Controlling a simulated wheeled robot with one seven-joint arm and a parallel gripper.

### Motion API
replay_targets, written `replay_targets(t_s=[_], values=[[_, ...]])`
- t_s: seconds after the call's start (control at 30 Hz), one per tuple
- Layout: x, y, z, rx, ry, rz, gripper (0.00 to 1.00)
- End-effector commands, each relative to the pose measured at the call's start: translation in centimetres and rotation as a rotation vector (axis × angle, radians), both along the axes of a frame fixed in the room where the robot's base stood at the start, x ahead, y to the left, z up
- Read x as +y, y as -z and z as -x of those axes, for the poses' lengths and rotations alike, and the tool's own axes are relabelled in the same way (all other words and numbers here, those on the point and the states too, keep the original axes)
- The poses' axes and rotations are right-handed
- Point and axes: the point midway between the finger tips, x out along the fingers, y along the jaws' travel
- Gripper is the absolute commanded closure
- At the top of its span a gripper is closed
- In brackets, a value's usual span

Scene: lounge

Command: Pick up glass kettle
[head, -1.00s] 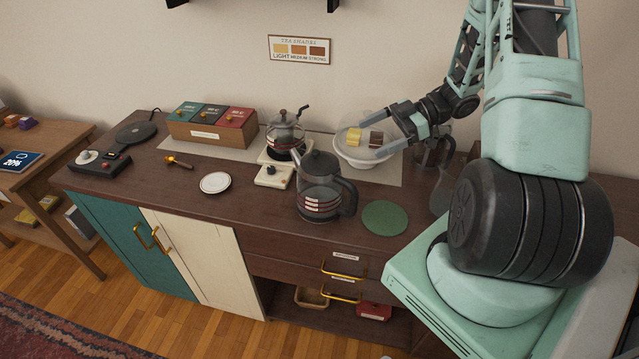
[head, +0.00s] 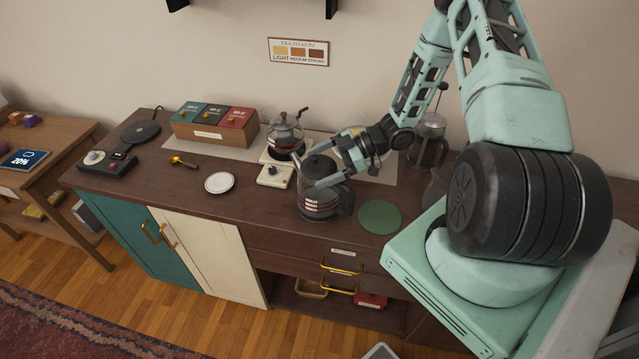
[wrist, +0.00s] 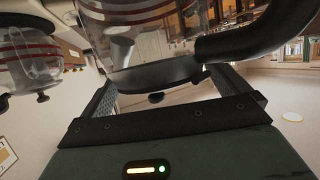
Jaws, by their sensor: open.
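The glass kettle (head: 317,205), with a dark lid, a black handle on its right and red bands low on the glass, stands upright on the dark wooden counter. My gripper (head: 314,171) is open, with its fingers level with the kettle's upper part. In the wrist view the kettle appears inverted: its glass body (wrist: 135,15) fills the top, the dark lid (wrist: 155,76) lies between the open fingers, and the black handle (wrist: 250,38) curves to the right. I cannot tell whether a finger touches the kettle.
A glass pot with a wood-knobbed lid (head: 286,134) stands close behind the kettle, beside a cream block (head: 275,175). A green round mat (head: 380,216) lies right of the kettle. A white saucer (head: 219,182) is left. A French press (head: 428,145) stands back right.

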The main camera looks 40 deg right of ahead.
Motion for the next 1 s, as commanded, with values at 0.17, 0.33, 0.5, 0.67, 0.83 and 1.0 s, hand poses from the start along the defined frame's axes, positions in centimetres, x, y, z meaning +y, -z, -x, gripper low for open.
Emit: replay_targets(t_s=[0.17,0.33,0.5,0.67,0.83,1.0], values=[[1.36,0.48,-0.71,-0.001,0.000,0.000,0.00],[1.44,0.69,-0.78,-0.001,0.000,0.000,0.00],[1.44,0.69,-0.78,-0.001,0.000,0.000,0.28],[1.42,0.68,-0.77,0.000,0.000,0.000,0.72],[1.45,0.55,-0.80,-0.002,0.000,-0.001,0.83],[1.44,0.43,-0.81,-0.003,-0.001,-0.001,0.83]])
